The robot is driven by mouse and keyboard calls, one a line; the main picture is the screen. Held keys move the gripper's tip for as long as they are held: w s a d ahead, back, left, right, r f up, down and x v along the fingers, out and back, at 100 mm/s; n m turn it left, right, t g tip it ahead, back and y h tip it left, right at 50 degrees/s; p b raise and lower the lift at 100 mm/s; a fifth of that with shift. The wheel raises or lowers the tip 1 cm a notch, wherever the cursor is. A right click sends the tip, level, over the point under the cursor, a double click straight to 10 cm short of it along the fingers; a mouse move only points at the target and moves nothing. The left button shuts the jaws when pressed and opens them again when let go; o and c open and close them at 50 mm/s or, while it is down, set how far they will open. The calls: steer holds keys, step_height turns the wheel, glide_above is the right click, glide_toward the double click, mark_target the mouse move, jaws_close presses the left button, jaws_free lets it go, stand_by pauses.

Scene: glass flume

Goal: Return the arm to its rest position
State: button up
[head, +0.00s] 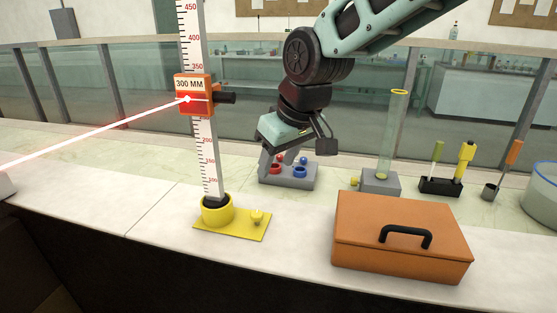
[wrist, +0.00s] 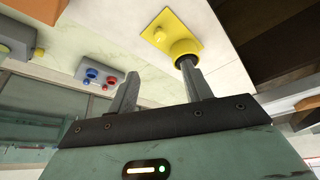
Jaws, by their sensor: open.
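My arm reaches in from the upper right in the head view. My fingertips are partly hard to make out in the head view. The scale (head: 208,155) stands in a yellow base (head: 230,222) and carries an orange slider (head: 194,95) marked 300 MM with a black knob. A red beam meets the slider.
An orange case (head: 400,255) with a black handle sits at the front right. The grey knob box (head: 300,181), a clear tube (head: 394,135) on a grey base, a black tool holder (head: 440,187) and a glass vessel (head: 542,195) line the bench. The glass flume runs behind.

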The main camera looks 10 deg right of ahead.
stand_by(0.3)
steer(key=s+d+f+g, duration=0.1)
steer(key=s+d+f, duration=0.1)
steer(key=s, duration=0.6)
steer(key=s+d+f+g+h, duration=0.1)
steer(key=s+d+f, duration=0.2)
steer(key=s, duration=0.6)
steer(key=s+d+f+g+h, duration=0.1)
steer(key=s+d, duration=0.3)
steer(key=s, duration=0.4)
steer(key=shift+s+f+g, duration=0.3)
steer(key=shift+s+f, duration=0.1)
steer(key=shift+f, duration=0.5)
steer(key=shift+c, duration=0.3)
